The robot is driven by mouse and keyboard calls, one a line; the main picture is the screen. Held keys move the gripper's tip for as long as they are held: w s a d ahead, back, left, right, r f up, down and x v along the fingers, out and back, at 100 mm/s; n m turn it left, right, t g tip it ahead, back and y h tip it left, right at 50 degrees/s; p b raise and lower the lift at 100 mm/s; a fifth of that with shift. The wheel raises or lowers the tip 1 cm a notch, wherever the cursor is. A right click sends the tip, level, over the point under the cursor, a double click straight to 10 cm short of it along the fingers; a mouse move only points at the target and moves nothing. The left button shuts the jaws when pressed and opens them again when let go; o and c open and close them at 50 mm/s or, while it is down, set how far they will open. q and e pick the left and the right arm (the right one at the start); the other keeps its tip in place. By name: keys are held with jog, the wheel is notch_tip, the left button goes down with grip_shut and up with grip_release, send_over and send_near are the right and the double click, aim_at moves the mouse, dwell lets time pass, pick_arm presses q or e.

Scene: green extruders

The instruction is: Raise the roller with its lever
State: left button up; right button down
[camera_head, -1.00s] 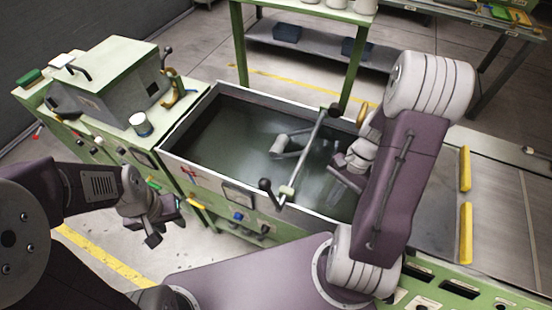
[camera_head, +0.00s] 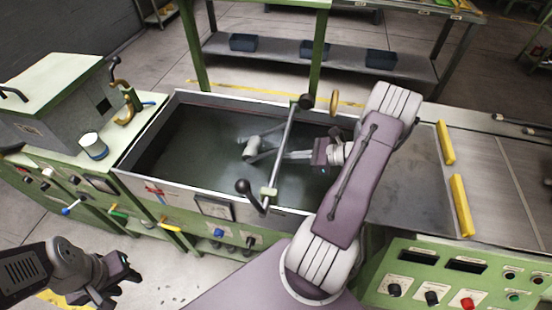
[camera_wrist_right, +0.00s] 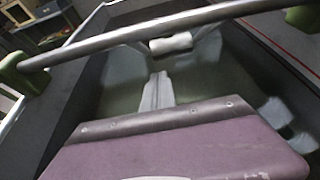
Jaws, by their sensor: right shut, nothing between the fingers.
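The lever (camera_head: 243,187) has a black ball handle on a short crank at the front end of a metal cross bar (camera_head: 285,148), which spans the liquid bath. The same bar runs across the top of the right wrist view (camera_wrist_right: 130,34). The pale roller (camera_head: 250,147) hangs low in the bath left of the bar; it also shows in the wrist view (camera_wrist_right: 171,43). My right gripper (camera_head: 287,156) is shut and empty over the bath, its tips close to the bar; contact is unclear. In the wrist view its fingers (camera_wrist_right: 156,90) point toward the roller. My left gripper (camera_head: 118,288) is open, low at the left.
The bath rim (camera_head: 135,150) surrounds the liquid. A metal plate (camera_head: 415,190) with yellow bars (camera_head: 461,205) lies to the right. A shelf with blue bins (camera_head: 312,50) stands behind.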

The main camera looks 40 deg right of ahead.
aim_at(257, 143)
jog(key=x, duration=0.9)
jog(key=shift+s, duration=0.1)
